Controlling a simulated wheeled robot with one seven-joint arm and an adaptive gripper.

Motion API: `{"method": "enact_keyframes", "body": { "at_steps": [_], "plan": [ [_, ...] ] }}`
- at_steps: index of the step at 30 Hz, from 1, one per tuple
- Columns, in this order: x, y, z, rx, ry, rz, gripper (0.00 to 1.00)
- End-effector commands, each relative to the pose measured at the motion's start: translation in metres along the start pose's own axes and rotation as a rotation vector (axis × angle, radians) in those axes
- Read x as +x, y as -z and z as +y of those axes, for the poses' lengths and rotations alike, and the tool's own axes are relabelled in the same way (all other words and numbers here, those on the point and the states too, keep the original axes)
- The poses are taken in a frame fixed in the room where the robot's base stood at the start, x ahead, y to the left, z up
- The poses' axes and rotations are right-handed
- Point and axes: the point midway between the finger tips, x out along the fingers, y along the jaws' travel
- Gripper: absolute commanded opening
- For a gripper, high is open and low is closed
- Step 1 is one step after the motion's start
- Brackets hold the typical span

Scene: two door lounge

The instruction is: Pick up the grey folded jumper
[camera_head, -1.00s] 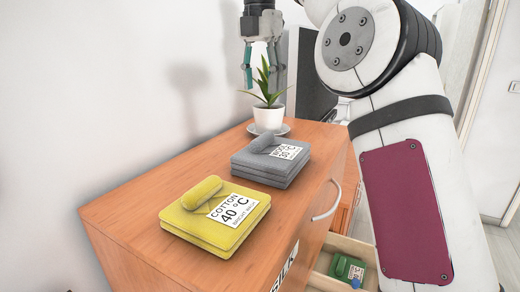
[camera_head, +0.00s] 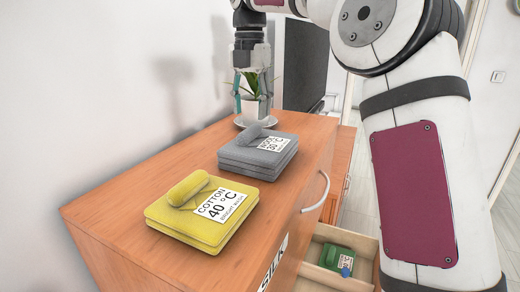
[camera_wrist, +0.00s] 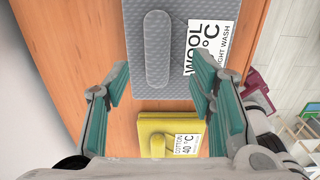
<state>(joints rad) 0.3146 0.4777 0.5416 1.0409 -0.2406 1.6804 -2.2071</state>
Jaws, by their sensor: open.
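The grey folded jumper (camera_head: 258,153) lies on the wooden cabinet top, with a rolled part on top and a white wool wash label. In the wrist view the jumper (camera_wrist: 172,76) fills the upper middle, its rolled part upright in the picture. My gripper (camera_head: 253,105) points down and is open and empty. In the head view it is above the cabinet, in front of the plant and higher than the jumper. In the wrist view the gripper's teal fingers (camera_wrist: 158,95) stand apart to either side, with the jumper beyond them. No contact shows.
A yellow folded cotton jumper (camera_head: 203,212) lies nearer on the cabinet top (camera_head: 125,200). A potted plant (camera_head: 251,108) on a saucer stands behind the grey one. An open drawer (camera_head: 310,262) holds a green folded item (camera_head: 343,260). A white wall is at the left.

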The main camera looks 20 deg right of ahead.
Motion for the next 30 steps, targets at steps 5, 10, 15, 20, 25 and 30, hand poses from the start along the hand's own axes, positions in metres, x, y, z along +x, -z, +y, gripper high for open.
{"method": "enact_keyframes", "body": {
  "at_steps": [5, 10, 15, 20, 25, 30],
  "plan": [
    [0.009, 0.001, 0.000, 0.001, 0.001, 0.001, 0.50],
    [0.032, 0.002, 0.002, 0.000, 0.003, 0.002, 0.50],
    [0.052, 0.002, 0.003, 0.000, 0.002, 0.000, 0.50],
    [0.057, 0.001, 0.003, 0.000, 0.001, -0.001, 0.50],
    [0.056, 0.001, 0.003, 0.000, 0.001, -0.001, 0.41],
    [0.056, 0.001, 0.003, 0.000, 0.001, -0.001, 0.02]
  ]
}}
